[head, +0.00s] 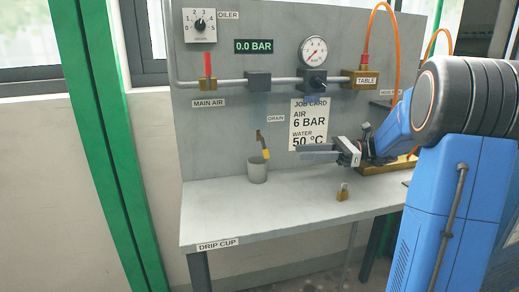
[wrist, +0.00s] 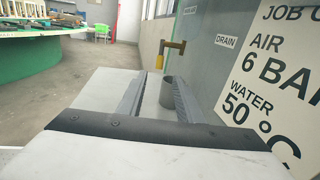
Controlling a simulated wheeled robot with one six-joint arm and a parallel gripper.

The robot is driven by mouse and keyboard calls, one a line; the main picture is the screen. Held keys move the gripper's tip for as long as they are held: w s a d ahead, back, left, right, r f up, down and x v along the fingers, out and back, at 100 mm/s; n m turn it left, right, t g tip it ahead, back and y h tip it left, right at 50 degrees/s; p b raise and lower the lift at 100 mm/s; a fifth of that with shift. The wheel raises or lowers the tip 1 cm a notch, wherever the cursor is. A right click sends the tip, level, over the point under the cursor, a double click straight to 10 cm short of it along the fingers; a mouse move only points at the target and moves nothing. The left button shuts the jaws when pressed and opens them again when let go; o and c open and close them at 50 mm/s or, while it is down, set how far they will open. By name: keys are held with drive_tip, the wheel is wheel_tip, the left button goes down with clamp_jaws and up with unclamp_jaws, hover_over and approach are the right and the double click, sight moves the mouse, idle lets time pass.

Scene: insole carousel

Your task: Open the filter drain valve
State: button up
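The drain valve (head: 263,146) is a small brass fitting with a yellow lever, below the filter on the grey panel and above the drip cup (head: 257,171). In the wrist view the valve (wrist: 173,44) shows its brass body running sideways and the yellow lever hanging down. The DRAIN label (head: 276,119) is beside it. My gripper (head: 300,150) is to the right of the valve, pointing left toward it and apart from it. In the wrist view its two fingers (wrist: 157,82) are spread with nothing held, and the cup (wrist: 167,92) shows beyond and between them.
The job card (head: 309,124) hangs on the panel behind my gripper. The bench top (head: 215,210) is mostly clear, with a brass padlock (head: 342,194) to the right of the cup. Above are the red main air handle (head: 208,64), the pipe and a 0.0 BAR display (head: 254,46).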

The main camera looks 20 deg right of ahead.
sight(263, 146)
drive_tip(key=w+a, duration=0.3)
drive_tip(key=a, duration=1.3)
drive_tip(key=shift+a, duration=0.4)
drive_tip(key=shift+w, duration=0.1)
clamp_jaws()
